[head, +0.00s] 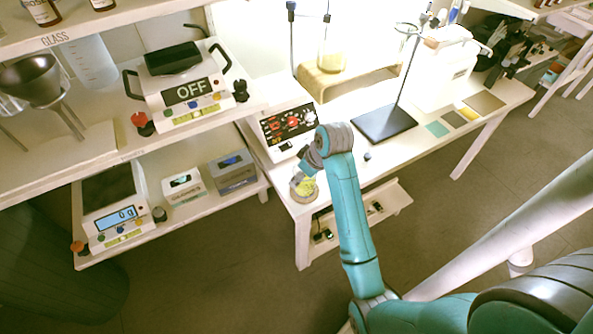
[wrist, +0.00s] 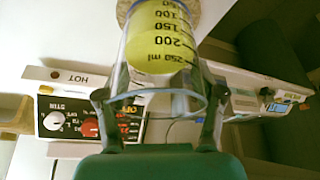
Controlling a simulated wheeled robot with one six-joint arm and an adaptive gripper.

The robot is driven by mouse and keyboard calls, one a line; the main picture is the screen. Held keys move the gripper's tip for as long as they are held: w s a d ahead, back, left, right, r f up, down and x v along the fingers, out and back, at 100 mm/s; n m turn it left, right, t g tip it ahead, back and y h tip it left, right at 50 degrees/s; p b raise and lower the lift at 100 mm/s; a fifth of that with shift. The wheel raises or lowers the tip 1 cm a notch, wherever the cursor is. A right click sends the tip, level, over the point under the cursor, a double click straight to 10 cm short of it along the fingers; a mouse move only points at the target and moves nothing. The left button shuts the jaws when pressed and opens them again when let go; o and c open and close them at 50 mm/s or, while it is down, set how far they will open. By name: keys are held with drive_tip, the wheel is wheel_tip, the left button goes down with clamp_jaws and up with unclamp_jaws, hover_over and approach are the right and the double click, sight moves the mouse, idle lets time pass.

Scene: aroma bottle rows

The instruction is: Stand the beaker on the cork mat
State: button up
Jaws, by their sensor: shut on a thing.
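My gripper (head: 304,172) is low over the near left end of the white bench and is shut on a clear glass beaker (head: 308,187) holding yellow liquid. In the wrist view the fingers (wrist: 161,97) clasp the beaker (wrist: 160,45) from both sides near its rim, and its black volume marks show. A tan, speckled cork mat (wrist: 207,12) shows behind the beaker's base in the wrist view. In the head view the mat (head: 296,192) is mostly covered by the beaker and gripper. I cannot tell whether the base touches the mat.
A hot plate stirrer (head: 287,130) stands just behind the gripper; its knobs also show in the wrist view (wrist: 90,128). A wooden bridge (head: 355,78) carries another glass vessel (head: 332,58). A stand with a black base (head: 384,124) is to the right. Shelves with scales (head: 187,100) are left.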

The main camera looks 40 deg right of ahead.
drive_tip(key=shift+f, duration=0.2)
drive_tip(key=o, duration=1.4)
drive_tip(key=shift+c, duration=0.2)
